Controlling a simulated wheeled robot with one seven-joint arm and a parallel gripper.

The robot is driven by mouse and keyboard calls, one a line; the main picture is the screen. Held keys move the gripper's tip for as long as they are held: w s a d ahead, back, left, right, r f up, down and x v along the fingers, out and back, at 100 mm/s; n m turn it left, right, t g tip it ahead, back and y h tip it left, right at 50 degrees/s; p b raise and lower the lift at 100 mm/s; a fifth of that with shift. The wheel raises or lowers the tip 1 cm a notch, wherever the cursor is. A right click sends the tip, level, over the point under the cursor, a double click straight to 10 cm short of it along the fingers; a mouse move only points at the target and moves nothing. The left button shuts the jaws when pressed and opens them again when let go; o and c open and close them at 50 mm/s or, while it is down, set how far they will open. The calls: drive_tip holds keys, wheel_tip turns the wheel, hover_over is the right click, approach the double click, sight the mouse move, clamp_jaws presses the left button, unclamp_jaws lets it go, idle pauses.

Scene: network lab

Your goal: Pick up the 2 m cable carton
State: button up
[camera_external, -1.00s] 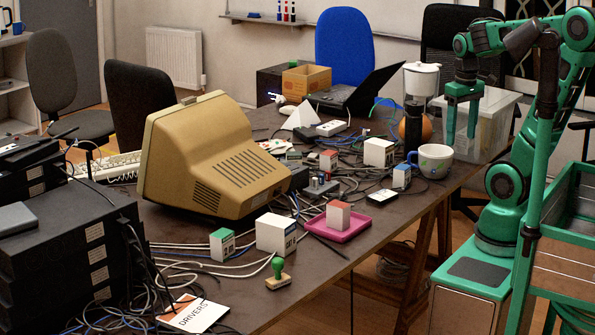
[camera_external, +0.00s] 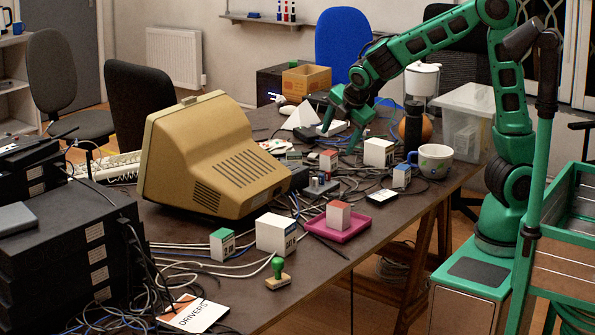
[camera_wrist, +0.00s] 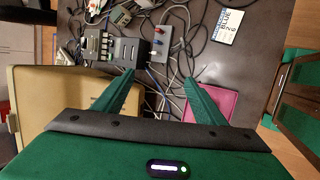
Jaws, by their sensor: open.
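Several small cartons stand on the table; which is the 2 m one I cannot tell for sure, as the labels are too small. A green-topped carton (camera_external: 222,245) with a mark like "2.0" stands at the front, beside a larger white carton (camera_external: 276,234). A red-topped carton (camera_external: 338,215) sits on the pink tray (camera_external: 352,232). A blue-topped carton (camera_external: 401,176), a white carton (camera_external: 379,152) and a small red-topped carton (camera_external: 328,160) stand farther back. My gripper (camera_external: 338,142) is open and empty over the table's rear middle; its spread fingers show in the wrist view (camera_wrist: 160,76).
A beige monitor (camera_external: 212,155) fills the left middle. Cables and a grey switch box (camera_external: 320,187) clutter the centre. A mug (camera_external: 435,160) stands near the right edge, and a green stamp (camera_external: 277,275) at the front edge. A clear bin (camera_external: 465,115) stands behind the mug.

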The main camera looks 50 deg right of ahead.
drive_tip(key=w+a+n+t, duration=0.1)
drive_tip(key=w+a+n, duration=0.15)
drive_tip(key=a, duration=0.35)
drive_tip(key=w+a+n+t, duration=0.2)
drive_tip(key=a+n, duration=0.2)
drive_tip(key=a, duration=0.3)
wheel_tip(320, 180, up, 3)
drive_tip(key=n+t+y, duration=0.4)
drive_tip(key=n+t, duration=0.1)
drive_tip(key=n, duration=0.9)
hover_over(230, 238)
drive_tip(key=s, duration=0.4)
drive_tip(key=shift+m, duration=0.35)
wheel_tip(230, 238, down, 18)
drive_tip(key=shift+d+f, duration=0.15)
drive_tip(key=shift+w+f, duration=0.15)
drive_tip(key=shift+f, duration=0.4)
drive_tip(key=x, duration=0.5)
drive_tip(key=shift+w+f, duration=0.1)
drive_tip(key=shift+f, duration=0.1)
drive_tip(key=shift+w+a+f, duration=0.2)
drive_tip(key=shift+w+f, duration=0.25)
drive_tip(key=shift+w, duration=0.3)
drive_tip(key=shift+w+a+f, duration=0.2)
drive_tip(key=shift+w+f, duration=0.25)
drive_tip(key=shift+w, duration=0.3)
drive_tip(key=shift+w+a+f, duration=0.25)
drive_tip(key=shift+w+f, duration=0.2)
drive_tip(key=shift+w, duration=0.25)
drive_tip(key=shift+c, duration=0.6)
